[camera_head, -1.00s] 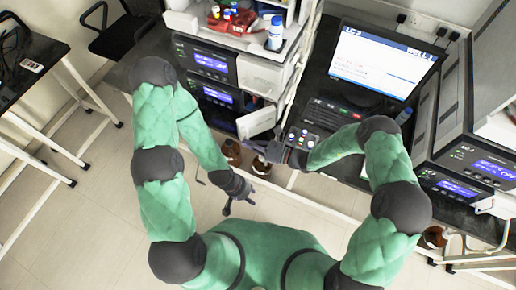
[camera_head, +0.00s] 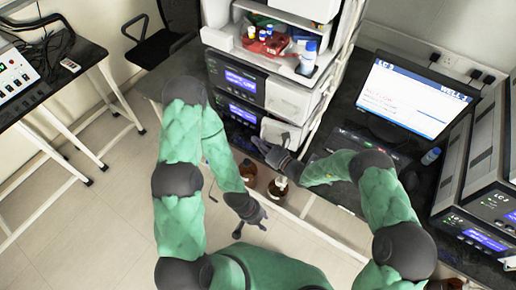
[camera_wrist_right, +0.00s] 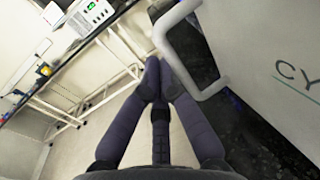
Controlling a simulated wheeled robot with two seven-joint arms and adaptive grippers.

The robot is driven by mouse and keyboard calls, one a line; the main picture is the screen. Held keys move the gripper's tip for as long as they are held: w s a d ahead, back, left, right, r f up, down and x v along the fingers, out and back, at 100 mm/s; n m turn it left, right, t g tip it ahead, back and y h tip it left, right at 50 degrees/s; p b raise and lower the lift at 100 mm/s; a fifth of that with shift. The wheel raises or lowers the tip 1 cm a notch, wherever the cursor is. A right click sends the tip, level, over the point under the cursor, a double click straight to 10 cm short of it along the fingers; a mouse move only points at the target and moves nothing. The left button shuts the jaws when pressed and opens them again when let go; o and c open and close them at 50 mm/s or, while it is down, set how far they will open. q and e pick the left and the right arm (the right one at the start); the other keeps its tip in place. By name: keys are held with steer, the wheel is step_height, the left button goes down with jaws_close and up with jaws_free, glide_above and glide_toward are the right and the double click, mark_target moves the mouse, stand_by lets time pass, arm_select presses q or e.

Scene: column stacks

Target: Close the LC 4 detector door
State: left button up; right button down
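The instrument stack (camera_head: 235,97) stands at upper middle in the head view, with two blue-lit displays. A small white door (camera_head: 281,131) sits beside the lower display and appears swung out; its label is unreadable. In the wrist view a white panel with "CY" lettering (camera_wrist_right: 280,75) and a white bracket-like handle (camera_wrist_right: 207,88) are close on the right. My right gripper (camera_head: 262,147) is just left of and below the door. Its fingers (camera_wrist_right: 158,65) meet at the tips, with nothing between them, left of the handle. My left gripper (camera_head: 252,228) is lower, empty, fingers apparently spread.
Two brown bottles (camera_head: 248,170) stand below the stack, under my right gripper. A monitor (camera_head: 415,95) is on the bench at right, with more instruments (camera_head: 480,215) beyond. A dark table (camera_head: 80,60) is at left. The floor between is clear.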

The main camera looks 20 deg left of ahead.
arm_select(q)
steer(key=shift+f, duration=0.2)
arm_select(e)
steer(key=shift+w+a, duration=0.1)
steer(key=shift+w, duration=0.6)
